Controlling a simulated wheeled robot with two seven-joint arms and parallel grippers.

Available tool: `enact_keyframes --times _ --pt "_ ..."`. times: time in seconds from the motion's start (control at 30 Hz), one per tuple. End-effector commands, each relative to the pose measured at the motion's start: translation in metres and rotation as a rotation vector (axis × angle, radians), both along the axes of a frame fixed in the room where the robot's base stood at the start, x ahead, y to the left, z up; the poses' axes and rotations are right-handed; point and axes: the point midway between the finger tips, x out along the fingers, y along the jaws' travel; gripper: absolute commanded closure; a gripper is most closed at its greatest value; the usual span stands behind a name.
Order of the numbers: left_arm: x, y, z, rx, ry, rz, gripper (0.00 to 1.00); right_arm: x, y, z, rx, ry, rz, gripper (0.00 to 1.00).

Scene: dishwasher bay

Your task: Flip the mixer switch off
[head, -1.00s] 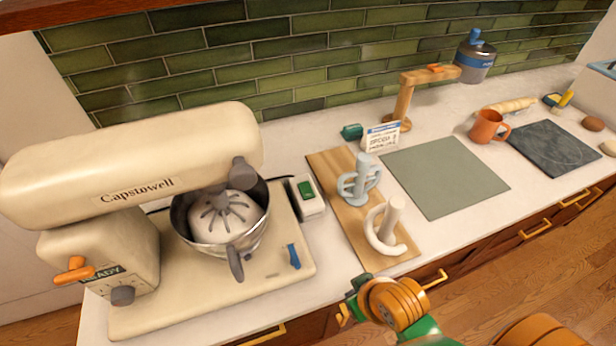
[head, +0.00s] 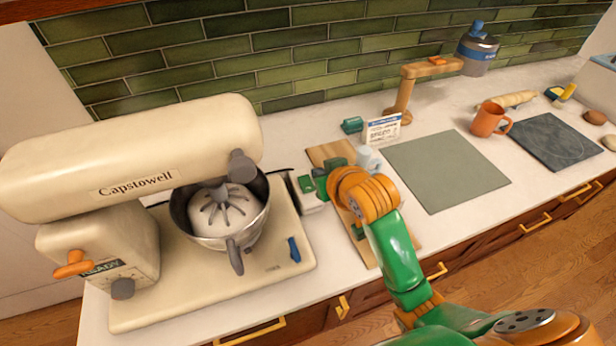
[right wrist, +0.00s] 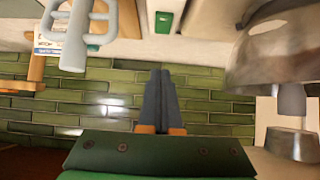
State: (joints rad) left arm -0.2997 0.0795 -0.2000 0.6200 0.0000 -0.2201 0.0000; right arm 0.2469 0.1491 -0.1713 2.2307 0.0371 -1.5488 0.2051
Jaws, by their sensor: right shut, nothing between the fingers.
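The cream stand mixer (head: 130,155) stands at the left, with an orange lever (head: 74,264) on its side. A small white switch box (head: 310,206) with a green rocker stands just right of the mixer base. Its green rocker (right wrist: 163,21) shows at the top of the right wrist view. My right gripper (head: 314,181) is close by the box in the head view and partly hides it. In the right wrist view its fingers (right wrist: 160,76) are together and empty, apart from the rocker in the picture; I cannot tell whether they touch the box. My left gripper is not in view.
The mixer's steel bowl (head: 219,243) is left of the box. A pale blue pegged piece (right wrist: 75,35) stands on the wooden board (head: 330,151) at the right, with a small sign (head: 383,131) behind. The green-grey mat (head: 447,172) is clear.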

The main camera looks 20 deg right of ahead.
Motion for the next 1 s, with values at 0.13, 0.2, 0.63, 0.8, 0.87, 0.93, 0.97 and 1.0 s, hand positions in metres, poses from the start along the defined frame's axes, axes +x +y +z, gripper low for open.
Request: enact_keyframes --times 0.13,0.2,0.63,0.8,0.87,0.93,0.97,1.0 --pt "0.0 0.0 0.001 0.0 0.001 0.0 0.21 0.023 0.001 -0.019 -0.001 0.005 -0.001 1.0" --pt "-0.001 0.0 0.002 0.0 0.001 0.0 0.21 0.036 0.001 -0.029 -0.001 0.005 -0.001 1.0" --pt "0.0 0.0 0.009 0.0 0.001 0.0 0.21 0.073 0.003 -0.087 -0.001 0.004 0.001 1.0" --pt "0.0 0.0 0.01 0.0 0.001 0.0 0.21 0.073 0.003 -0.094 -0.002 0.001 0.001 1.0" --pt "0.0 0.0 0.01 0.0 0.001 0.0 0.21 0.073 0.003 -0.095 -0.002 0.001 0.001 1.0" --pt "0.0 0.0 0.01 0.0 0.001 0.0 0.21 0.073 0.003 -0.095 -0.001 0.001 0.001 1.0" --pt "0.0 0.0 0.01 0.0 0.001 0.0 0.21 0.073 0.003 -0.095 -0.001 0.001 0.001 1.0" --pt "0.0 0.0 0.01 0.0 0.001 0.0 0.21 0.073 0.003 -0.095 -0.001 0.001 0.001 1.0"
